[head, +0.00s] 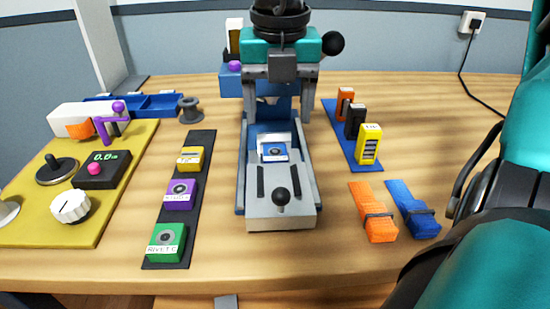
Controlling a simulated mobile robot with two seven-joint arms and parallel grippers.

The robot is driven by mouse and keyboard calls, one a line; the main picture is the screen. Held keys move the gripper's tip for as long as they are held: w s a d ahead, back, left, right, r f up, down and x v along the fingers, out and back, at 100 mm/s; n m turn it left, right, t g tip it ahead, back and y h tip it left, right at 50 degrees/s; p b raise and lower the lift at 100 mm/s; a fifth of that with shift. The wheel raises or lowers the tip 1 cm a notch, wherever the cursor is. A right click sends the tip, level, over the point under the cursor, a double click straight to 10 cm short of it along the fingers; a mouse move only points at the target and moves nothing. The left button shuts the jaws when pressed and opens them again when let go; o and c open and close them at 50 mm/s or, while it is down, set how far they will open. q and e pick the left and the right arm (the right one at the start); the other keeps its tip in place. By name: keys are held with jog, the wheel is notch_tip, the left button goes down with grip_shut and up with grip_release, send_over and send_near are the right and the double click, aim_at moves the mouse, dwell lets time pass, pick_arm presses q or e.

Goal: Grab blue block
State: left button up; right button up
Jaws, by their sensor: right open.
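A small blue block (273,152) with a pale label and a dark round mark sits in the grey bed of the bench press (282,212), near the middle of the table. My right gripper (279,107) hangs over the press, pointing down. Its grey fingers are spread apart with nothing seen held between them. It is above and behind the block in the picture, apart from it. The gripper covers part of the upper press. My left gripper is not in view.
A black strip (190,218) with yellow, purple and green blocks lies left of the press. A blue strip (340,125) with orange, black and yellow pieces, and orange (368,198) and blue (400,195) strap bundles, lie right. A black-knobbed lever (281,195) stands on the press front.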

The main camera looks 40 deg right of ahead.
aim_at(275, 152)
jog(key=f, duration=0.2)
jog(key=f+b, duration=0.1)
jog(key=f, duration=0.2)
jog(key=w+f, duration=0.1)
jog(key=f, duration=0.1)
jog(key=shift+d+f, duration=0.2)
jog(key=shift+f, duration=0.2)
jog(key=shift+w, duration=0.1)
grip_shut()
